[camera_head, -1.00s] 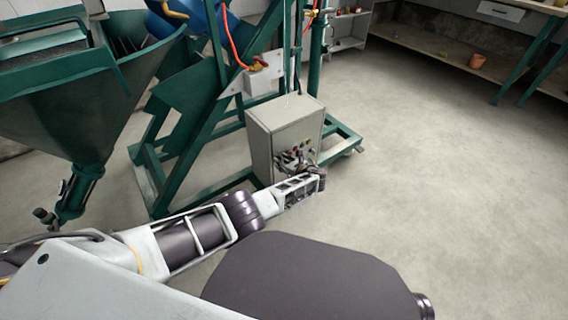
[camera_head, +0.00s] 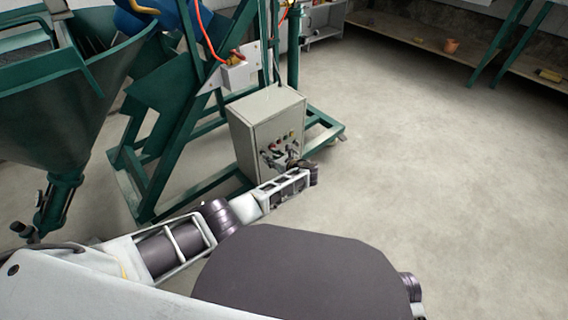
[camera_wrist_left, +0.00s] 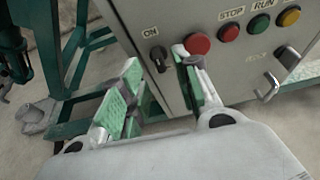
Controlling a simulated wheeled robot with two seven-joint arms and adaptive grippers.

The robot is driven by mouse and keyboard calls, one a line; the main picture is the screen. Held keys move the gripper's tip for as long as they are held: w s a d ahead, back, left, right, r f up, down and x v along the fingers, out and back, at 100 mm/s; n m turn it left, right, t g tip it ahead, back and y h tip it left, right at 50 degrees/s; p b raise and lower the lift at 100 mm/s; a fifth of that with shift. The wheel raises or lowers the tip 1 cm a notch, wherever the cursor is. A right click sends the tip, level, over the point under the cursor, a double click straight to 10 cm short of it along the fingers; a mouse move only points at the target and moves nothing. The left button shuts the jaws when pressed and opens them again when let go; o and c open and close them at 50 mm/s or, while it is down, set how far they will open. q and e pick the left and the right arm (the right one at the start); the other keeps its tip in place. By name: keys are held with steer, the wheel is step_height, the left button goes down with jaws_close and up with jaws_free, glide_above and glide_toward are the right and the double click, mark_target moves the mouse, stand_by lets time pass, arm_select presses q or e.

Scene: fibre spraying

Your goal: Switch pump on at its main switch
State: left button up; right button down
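The pump's grey control box (camera_head: 262,107) stands on the green frame in the head view. In the left wrist view, the black main switch (camera_wrist_left: 158,56) is on the box front (camera_wrist_left: 140,18), below an "ON" label (camera_wrist_left: 151,33). Its exact turned position is hard to tell. My left gripper (camera_wrist_left: 157,63) is open, with its green-padded fingers either side of the switch in the picture. No grip on the switch shows, and the remaining depth is unclear. In the head view the left gripper (camera_head: 277,156) is at the box front. My right gripper is not in view.
Right of the switch are a red button (camera_wrist_left: 197,44), a red STOP button (camera_wrist_left: 229,32), a green RUN button (camera_wrist_left: 258,25) and a yellow one (camera_wrist_left: 289,16). A metal latch handle (camera_wrist_left: 268,85) sticks out. The green hopper (camera_head: 50,105) stands left; open floor (camera_head: 430,180) lies right.

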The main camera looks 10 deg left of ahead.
arm_select(q)
steer(key=v, duration=0.8)
steer(key=shift+d, duration=0.2)
steer(key=shift+s, duration=0.15)
stand_by(0.5)
